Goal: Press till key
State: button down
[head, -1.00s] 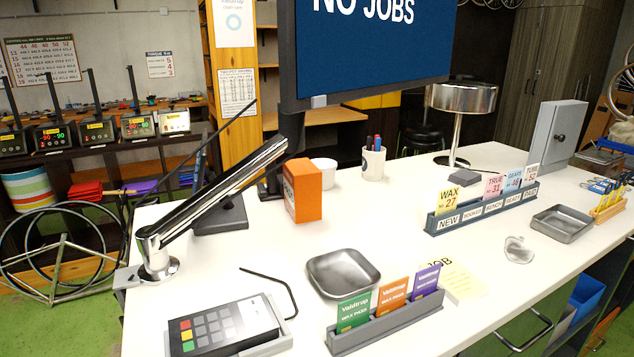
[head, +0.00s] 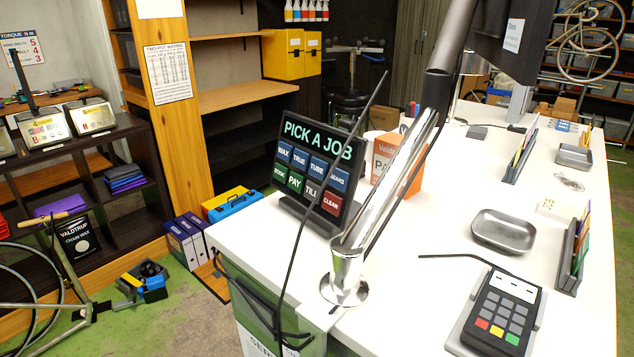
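A dark panel headed "PICK A JOB" (head: 319,139) stands tilted on the white counter (head: 262,240) at its left end in the head view. It bears two rows of labelled keys. The till key (head: 312,189) is a dark key in the lower row, between the green pay key (head: 295,182) and the red clear key (head: 331,204). My gripper is not in view.
A chrome post and arm (head: 345,275) clamped at the counter's edge rises right of the panel, with a thin dark cable in front. An orange box (head: 412,181), a grey tray (head: 503,231) and a card terminal (head: 503,312) are farther right.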

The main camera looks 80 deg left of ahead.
aim_at(311, 189)
jog(key=k, duration=0.65)
jog(key=u, duration=1.2)
